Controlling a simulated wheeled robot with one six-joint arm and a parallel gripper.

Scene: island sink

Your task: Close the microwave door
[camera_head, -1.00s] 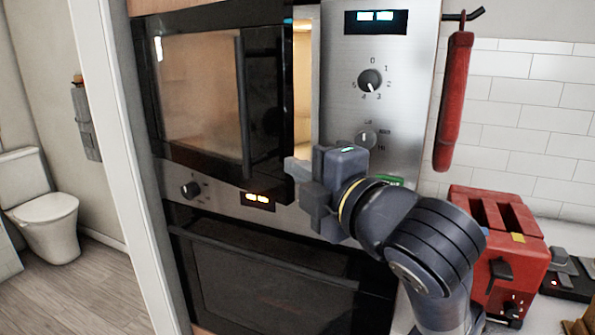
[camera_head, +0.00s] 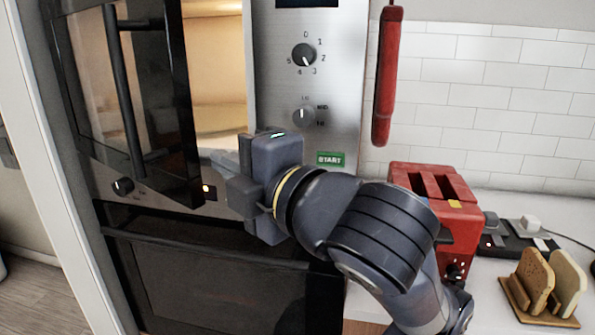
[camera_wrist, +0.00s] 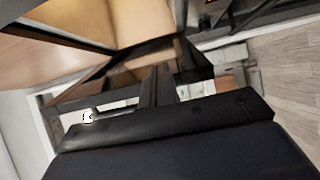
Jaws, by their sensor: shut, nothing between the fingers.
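The microwave door (camera_head: 182,110) is dark, with a vertical handle (camera_head: 122,90), and stands open, swung out to the left. The lit cavity (camera_head: 215,75) shows between the door and the steel control panel (camera_head: 310,85). My gripper (camera_head: 222,178) is shut and empty, at the level of the door's lower edge and in front of the opening. Its tips are close to the door's free edge; I cannot tell whether they touch. In the wrist view the gripper's dark body fills the bottom, with a warm lit surface at upper left.
A dark oven (camera_head: 210,270) is below the microwave. A red toaster (camera_head: 436,190) stands on the white counter (camera_head: 500,290) at right, near a bread rack (camera_head: 540,285). A red mitt (camera_head: 387,80) hangs above. A white wall edge (camera_head: 75,210) is at left.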

